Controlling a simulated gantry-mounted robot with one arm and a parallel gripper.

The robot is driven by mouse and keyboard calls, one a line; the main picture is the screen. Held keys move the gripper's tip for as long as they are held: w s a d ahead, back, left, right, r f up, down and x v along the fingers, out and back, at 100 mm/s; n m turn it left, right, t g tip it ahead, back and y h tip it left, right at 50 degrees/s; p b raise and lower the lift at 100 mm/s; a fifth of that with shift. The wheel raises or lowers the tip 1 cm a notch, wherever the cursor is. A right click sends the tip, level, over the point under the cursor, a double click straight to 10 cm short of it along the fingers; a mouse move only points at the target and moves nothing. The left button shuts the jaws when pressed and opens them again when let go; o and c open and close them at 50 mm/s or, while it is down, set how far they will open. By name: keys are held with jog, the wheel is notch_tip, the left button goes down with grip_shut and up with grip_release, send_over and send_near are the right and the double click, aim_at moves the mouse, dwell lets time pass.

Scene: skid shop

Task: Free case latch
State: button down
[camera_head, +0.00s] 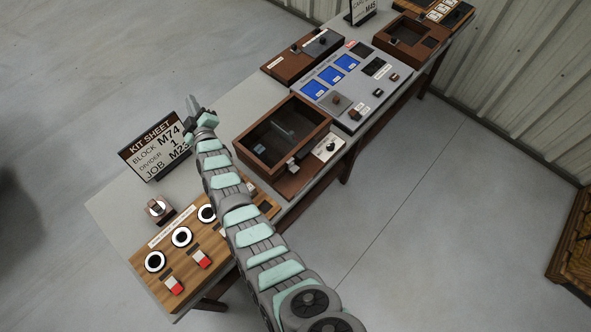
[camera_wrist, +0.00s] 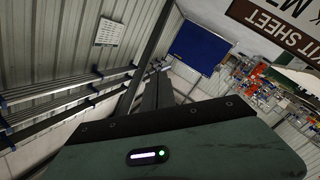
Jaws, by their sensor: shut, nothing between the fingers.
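The case (camera_head: 240,146) is a brown box with a dark clear top, near the middle of the bench in the head view. A small light latch-like fitting (camera_head: 292,167) sits on its near side, too small to tell its setting. My gripper (camera_head: 191,101) is raised to the left of the case, near the top of the kit sheet sign, apart from the case and latch. It is shut and empty. In the wrist view, its dark fingers (camera_wrist: 158,88) point toward the far wall; neither case nor latch shows there.
The kit sheet sign (camera_head: 158,146) stands close by my gripper. A wooden panel (camera_head: 150,262) with round dials and red switches lies at the near end. A grey panel (camera_head: 350,112) with blue screens is beyond the case.

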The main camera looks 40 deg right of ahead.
jog(key=w+d+f+n+g+y+b, duration=0.2)
jog(key=w+d+f+n+g, duration=0.1)
jog(key=f, duration=0.1)
jog(key=n+g+y+b, duration=0.4)
jog(key=n+g+b, duration=0.3)
jog(key=n+g, duration=0.55)
send_over(295, 171)
notch_tip(295, 171, down, 5)
jog(key=m+g, duration=0.1)
jog(key=g, duration=0.1)
jog(key=shift+s+d+r+t, duration=0.1)
jog(key=shift+d+t, duration=0.05)
jog(key=shift+t, duration=0.1)
notch_tip(295, 171, down, 14)
jog(key=shift+r, duration=0.1)
